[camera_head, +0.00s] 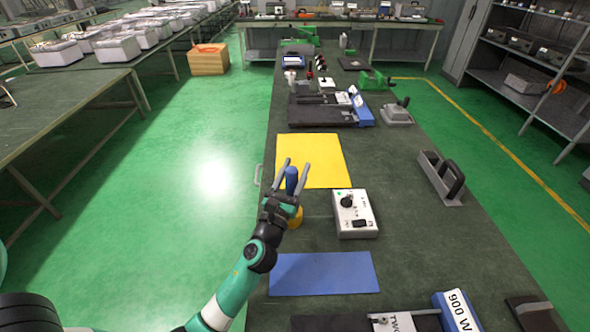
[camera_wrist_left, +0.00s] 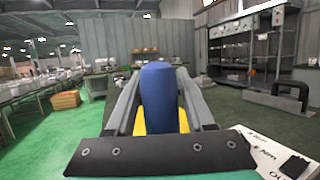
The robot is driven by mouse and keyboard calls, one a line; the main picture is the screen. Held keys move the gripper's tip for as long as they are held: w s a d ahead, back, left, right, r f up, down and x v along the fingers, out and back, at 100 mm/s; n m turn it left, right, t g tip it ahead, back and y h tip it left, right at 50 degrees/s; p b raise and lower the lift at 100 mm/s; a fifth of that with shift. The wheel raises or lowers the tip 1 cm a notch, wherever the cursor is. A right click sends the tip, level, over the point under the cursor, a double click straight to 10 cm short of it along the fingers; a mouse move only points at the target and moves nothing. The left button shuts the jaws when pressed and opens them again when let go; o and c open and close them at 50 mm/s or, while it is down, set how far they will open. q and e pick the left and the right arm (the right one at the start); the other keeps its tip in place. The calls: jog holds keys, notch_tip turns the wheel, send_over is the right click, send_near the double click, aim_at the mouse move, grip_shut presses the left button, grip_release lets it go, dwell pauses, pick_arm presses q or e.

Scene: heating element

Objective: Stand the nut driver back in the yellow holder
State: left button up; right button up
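The nut driver's blue handle (camera_head: 291,181) stands roughly upright between the fingers of my left gripper (camera_head: 294,167). In the left wrist view the handle (camera_wrist_left: 158,95) fills the middle, with a finger of the gripper (camera_wrist_left: 158,78) on each side. The fingers are spread, with a gap showing beside the handle. The yellow holder (camera_head: 297,216) shows just below and behind the gripper, partly covered by it. The driver's shaft is hidden, so I cannot tell whether it sits in the holder. My right gripper is not in view.
A yellow mat (camera_head: 325,160) lies beyond the gripper, and a blue mat (camera_head: 325,274) lies nearer. A white control box (camera_head: 355,222) stands just right of the holder. A grey block with a black handle (camera_head: 441,180) is farther right. The bench between them is clear.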

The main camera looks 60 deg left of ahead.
pick_arm(q)
jog(key=shift+o, duration=1)
jog(key=shift+r, duration=0.3)
jog(key=shift+r+p, duration=0.6)
jog(key=shift+p, duration=0.2)
jog(key=b+v, duration=0.2)
jog(key=v, duration=1)
jog(key=shift+f+b, duration=0.25)
jog(key=shift+b, duration=0.1)
